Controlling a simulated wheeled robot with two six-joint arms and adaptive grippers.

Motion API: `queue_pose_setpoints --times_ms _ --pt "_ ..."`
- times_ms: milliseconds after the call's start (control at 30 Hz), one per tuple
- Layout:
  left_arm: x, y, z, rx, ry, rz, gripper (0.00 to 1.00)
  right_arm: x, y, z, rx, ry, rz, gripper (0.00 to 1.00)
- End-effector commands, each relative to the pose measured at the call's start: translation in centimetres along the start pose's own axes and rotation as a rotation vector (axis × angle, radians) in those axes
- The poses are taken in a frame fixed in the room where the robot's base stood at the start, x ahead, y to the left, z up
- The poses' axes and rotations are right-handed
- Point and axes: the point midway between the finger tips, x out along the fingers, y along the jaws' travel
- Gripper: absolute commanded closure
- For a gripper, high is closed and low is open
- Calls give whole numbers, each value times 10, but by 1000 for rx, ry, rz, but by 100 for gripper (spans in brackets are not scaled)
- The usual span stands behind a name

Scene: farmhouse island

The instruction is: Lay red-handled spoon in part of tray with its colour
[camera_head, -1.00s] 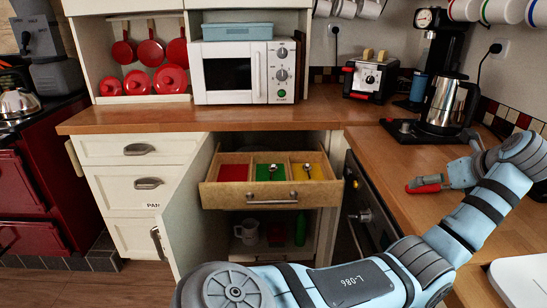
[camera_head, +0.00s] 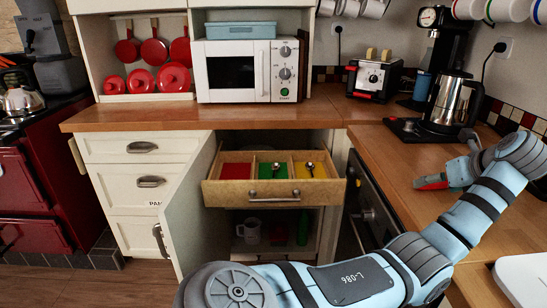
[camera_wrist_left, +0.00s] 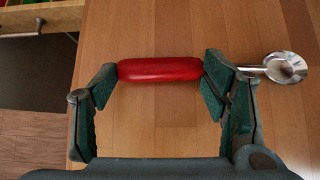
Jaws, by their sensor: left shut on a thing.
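The red-handled spoon (camera_wrist_left: 160,69) has a thick red handle and a shiny metal bowl (camera_wrist_left: 286,67) at the right of the left wrist view. My left gripper (camera_wrist_left: 160,80) is shut on the handle, one finger at each end, over the wooden worktop. In the head view the gripper (camera_head: 448,180) is above the right-hand worktop, with a bit of red handle (camera_head: 432,182) showing. The tray, in the open drawer, has a red part (camera_head: 235,170), a green part and a yellow part. The red part looks empty. My right gripper is out of view.
Spoons lie in the green part (camera_head: 265,177) and the yellow part (camera_head: 300,173). The drawer front (camera_head: 240,194) sticks out beside an open cabinet door (camera_head: 190,215). A coffee pot (camera_head: 450,103) and a toaster (camera_head: 372,78) stand behind my left gripper.

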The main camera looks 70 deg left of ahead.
Motion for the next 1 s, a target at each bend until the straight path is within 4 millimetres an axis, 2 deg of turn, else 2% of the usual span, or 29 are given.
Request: queue_pose_setpoints --times_ms 33,167,367,1000 --pt "2 1 -2 5 5 7 57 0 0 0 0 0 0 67" --pt "2 1 -3 6 6 8 77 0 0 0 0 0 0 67" --pt "-2 1 1 7 7 9 78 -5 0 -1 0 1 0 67" --pt "-35 0 35 3 3 4 78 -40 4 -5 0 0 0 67"
